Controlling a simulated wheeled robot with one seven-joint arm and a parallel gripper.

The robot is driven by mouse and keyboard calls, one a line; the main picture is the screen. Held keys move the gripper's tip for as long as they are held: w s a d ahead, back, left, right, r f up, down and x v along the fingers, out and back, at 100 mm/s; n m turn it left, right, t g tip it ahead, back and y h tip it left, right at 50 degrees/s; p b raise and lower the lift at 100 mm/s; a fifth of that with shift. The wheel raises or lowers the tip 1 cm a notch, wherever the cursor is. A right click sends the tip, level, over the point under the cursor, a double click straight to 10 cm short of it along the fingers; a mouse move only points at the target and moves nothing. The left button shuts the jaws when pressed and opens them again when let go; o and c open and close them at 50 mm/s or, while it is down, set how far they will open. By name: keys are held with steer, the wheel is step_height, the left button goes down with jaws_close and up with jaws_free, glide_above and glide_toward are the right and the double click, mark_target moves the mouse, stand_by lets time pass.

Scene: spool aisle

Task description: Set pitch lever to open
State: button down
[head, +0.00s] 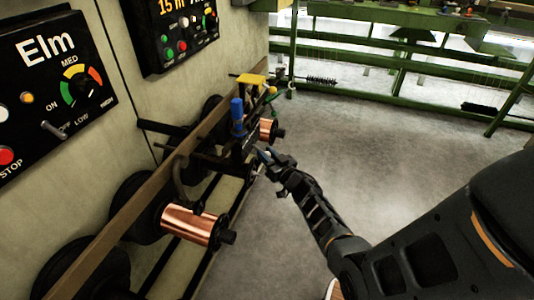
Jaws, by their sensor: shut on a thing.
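My gripper (267,157) is at the end of my arm, beside the right side of the spool rack, just below and right of an upright blue handle (238,117). Its jaws are shut on a small part at the rack, which appears to be the pitch lever; the fingers mostly hide it. No lever label or open mark can be read.
Copper spools (188,224) and (268,130) hang along the rack, left of my arm. Black control panels (50,85) and (182,32) are on the left wall. A green metal frame (400,70) crosses the back. The grey floor (350,135) between is clear.

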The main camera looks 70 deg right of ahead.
steer(key=shift+w+d+f+n+t+y+b, duration=0.15)
steer(key=shift+d+n+y+b, duration=1.05)
steer(key=shift+n+y+b, duration=1.25)
steer(key=shift+w+d+r+n+t+y+b, duration=0.1)
steer(key=shift+d+n+t+y+b, duration=0.15)
steer(key=shift+d+n+y+b, duration=2.15)
steer(key=shift+w+f+n+t+y+b, duration=0.15)
steer(key=shift+n+y+b, duration=0.6)
steer(key=shift+y+b, duration=1.95)
steer(key=shift+w+r+y+p, duration=0.1)
steer(key=shift+r+y+p, duration=0.1)
steer(key=shift+y+p, duration=0.8)
steer(key=c, duration=0.9)
jaws_free()
steer(key=v, duration=0.8)
